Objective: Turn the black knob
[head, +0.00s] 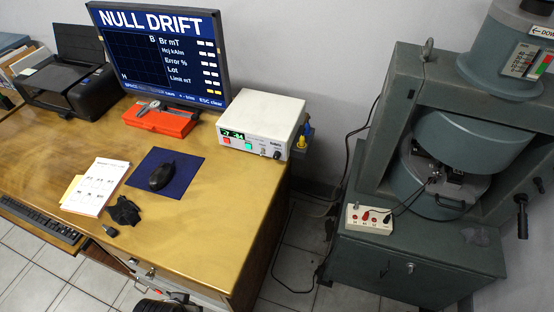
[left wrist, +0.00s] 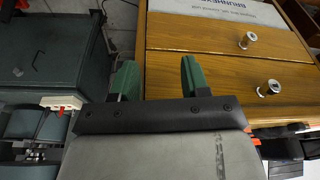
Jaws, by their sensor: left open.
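A white instrument box (head: 262,122) stands at the right end of the wooden desk in the head view. Its front has a green-lit display, a red button and a green button. A small black knob (head: 277,155) sits low at the right of that front. My left gripper (left wrist: 158,76) shows only in the left wrist view. Its two green fingers are apart with nothing between them. Wooden drawer fronts (left wrist: 210,80) lie beyond them, and the black knob cannot be made out in that view. My right gripper is in neither view.
The desk (head: 215,190) holds a monitor (head: 160,55), a red case (head: 158,120), a mouse (head: 162,176) on a blue mat and papers. A grey-green magnet machine (head: 400,255) stands to the right. A floor gap with cables separates it from the desk.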

